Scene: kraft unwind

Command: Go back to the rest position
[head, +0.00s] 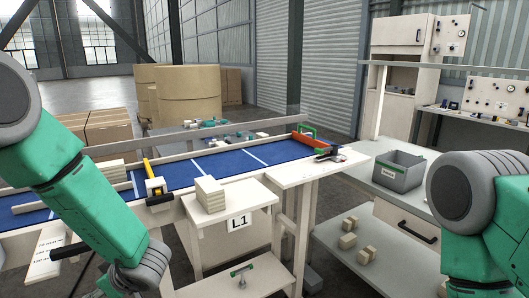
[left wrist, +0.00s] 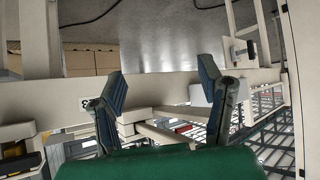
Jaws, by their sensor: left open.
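My left arm comes in from the left in the head view and reaches down to the bottom edge, left of the L1 stand (head: 222,223). Its fingers do not show there. In the left wrist view my left gripper (left wrist: 163,75) has its two dark fingers spread wide apart, with nothing between them. A pale beam and some light-coloured bars show beyond the fingers. My right arm is at the right edge of the head view; its gripper is out of view.
A blue conveyor (head: 180,179) runs across the middle. A stack of pale blocks (head: 210,193) sits on the L1 stand. A grey bin (head: 399,171) stands on the bench at right. Several small blocks lie on the lower shelf (head: 335,245). A large kraft roll (head: 187,95) stands behind.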

